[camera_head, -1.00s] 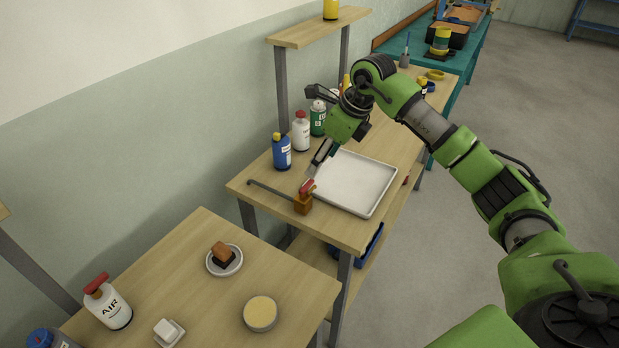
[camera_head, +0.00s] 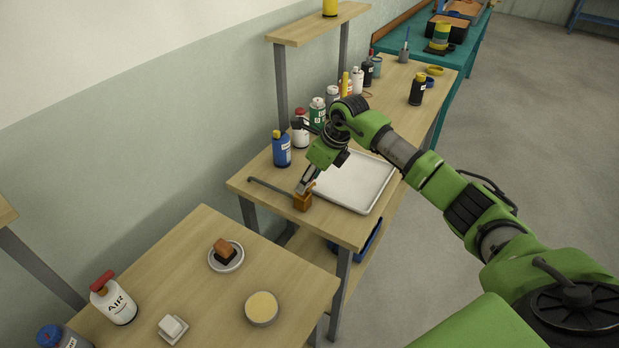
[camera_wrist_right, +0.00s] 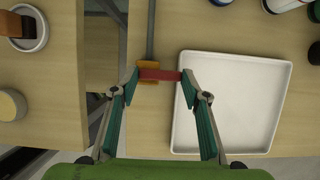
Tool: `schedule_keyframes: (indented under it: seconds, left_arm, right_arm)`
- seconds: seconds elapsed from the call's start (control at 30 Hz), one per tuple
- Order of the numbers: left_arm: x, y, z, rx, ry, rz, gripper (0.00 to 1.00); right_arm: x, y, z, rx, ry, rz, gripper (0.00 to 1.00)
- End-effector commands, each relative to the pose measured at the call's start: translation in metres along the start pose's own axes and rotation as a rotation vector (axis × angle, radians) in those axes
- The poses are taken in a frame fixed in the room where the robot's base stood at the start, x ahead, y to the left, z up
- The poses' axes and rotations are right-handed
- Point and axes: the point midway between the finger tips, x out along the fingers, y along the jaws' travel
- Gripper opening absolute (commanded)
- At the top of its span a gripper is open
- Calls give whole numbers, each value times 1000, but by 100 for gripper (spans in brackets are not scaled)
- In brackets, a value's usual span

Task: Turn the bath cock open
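The bath cock has a brass-orange body (camera_head: 302,202) on the wooden bench, left of a pale tray, with a thin grey pipe (camera_head: 270,187) running from it. In the right wrist view its red handle (camera_wrist_right: 160,75) lies crosswise over the body (camera_wrist_right: 150,86). My right gripper (camera_head: 303,188) is down at the cock and hides most of the handle in the head view. In the wrist view the right gripper (camera_wrist_right: 159,80) is open, with one fingertip near each end of the handle; I cannot tell whether they touch it. My left gripper is not in view.
The pale tray (camera_head: 352,203) lies close right of the cock. A blue bottle (camera_head: 281,150) and several other bottles and cans stand behind along the wall. A nearer table (camera_head: 205,300) holds a sponge-like block on a dish (camera_head: 227,265), a round tin (camera_head: 262,318) and a white bottle (camera_head: 113,304).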

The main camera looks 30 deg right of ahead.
Motion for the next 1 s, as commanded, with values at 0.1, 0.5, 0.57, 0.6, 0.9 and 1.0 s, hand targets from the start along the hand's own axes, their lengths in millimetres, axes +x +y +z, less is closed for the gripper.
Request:
schedule_keyframes:
  seconds: [0.1,0.5,0.57,0.6,0.9,1.0]
  left_arm:
    - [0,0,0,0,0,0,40]
    - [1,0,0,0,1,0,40]
    - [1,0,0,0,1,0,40]
    - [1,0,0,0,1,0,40]
    - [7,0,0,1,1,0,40]
    - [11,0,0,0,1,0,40]
  right_arm:
    - [0,0,0,0,0,-1,21]
    - [-1,1,-1,62,-2,-27,21]
    - [-1,1,-2,91,-2,-40,21]
    - [-1,2,-2,114,-2,-50,21]
    - [-2,5,-6,350,-3,-149,21]
    - [-2,7,-7,438,-4,-185,21]
